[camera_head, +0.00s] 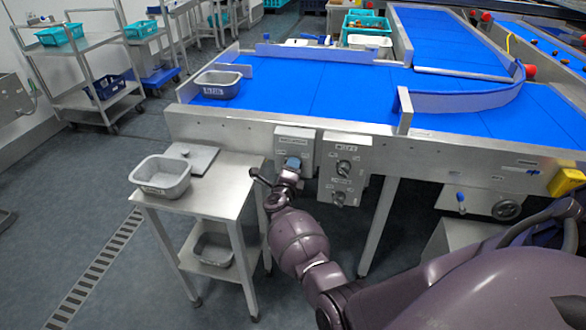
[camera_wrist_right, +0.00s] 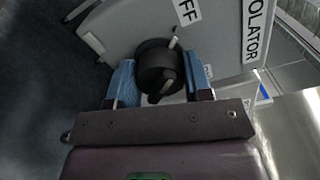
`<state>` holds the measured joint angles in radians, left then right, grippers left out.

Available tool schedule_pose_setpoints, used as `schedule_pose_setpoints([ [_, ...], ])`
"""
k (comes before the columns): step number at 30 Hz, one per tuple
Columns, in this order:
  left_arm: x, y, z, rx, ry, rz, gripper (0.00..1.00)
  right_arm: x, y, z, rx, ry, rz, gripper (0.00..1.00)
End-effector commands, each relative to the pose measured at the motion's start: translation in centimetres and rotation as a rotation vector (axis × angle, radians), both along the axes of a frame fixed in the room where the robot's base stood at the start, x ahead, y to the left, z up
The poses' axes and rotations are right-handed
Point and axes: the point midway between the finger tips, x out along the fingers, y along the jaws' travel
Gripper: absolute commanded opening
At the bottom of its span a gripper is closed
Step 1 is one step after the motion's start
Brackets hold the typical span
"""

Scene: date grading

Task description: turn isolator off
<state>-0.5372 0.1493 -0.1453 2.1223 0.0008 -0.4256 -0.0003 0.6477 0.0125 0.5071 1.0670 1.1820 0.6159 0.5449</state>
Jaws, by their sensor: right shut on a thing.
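The isolator box (camera_head: 296,138) is a light grey box on the conveyor's front panel in the head view. In the right wrist view its face (camera_wrist_right: 225,45) carries a label ending in "OLATOR" and another showing "FF". The black round isolator knob (camera_wrist_right: 158,62) sits between the two blue fingers of my right gripper (camera_wrist_right: 161,84). My right gripper is shut on the knob. In the head view my right gripper (camera_head: 291,164) is at the box and hides the knob. My left gripper is in neither view.
A control box (camera_head: 343,165) with several knobs is just right of the isolator. A small steel table (camera_head: 215,196) with a grey tub (camera_head: 161,178) stands to the left. The blue conveyor (camera_head: 330,92) runs above.

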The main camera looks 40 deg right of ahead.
Motion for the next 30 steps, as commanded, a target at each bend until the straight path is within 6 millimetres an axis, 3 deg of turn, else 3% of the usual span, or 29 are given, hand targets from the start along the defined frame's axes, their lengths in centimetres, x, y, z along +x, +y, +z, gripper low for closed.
schedule_pose_setpoints([
  [22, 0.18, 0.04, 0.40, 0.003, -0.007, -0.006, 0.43, -0.03, 0.03, -0.14, -0.056, 0.068, 0.000, 0.22],
  [23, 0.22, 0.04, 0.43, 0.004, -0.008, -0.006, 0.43, -0.03, 0.03, -0.14, -0.056, 0.068, 0.000, 0.49],
  [27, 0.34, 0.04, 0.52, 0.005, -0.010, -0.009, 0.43, -0.02, 0.02, -0.10, -0.056, 0.067, 0.000, 0.70],
  [30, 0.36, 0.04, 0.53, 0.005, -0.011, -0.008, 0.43, -0.01, 0.01, -0.07, -0.056, 0.067, 0.000, 0.71],
])
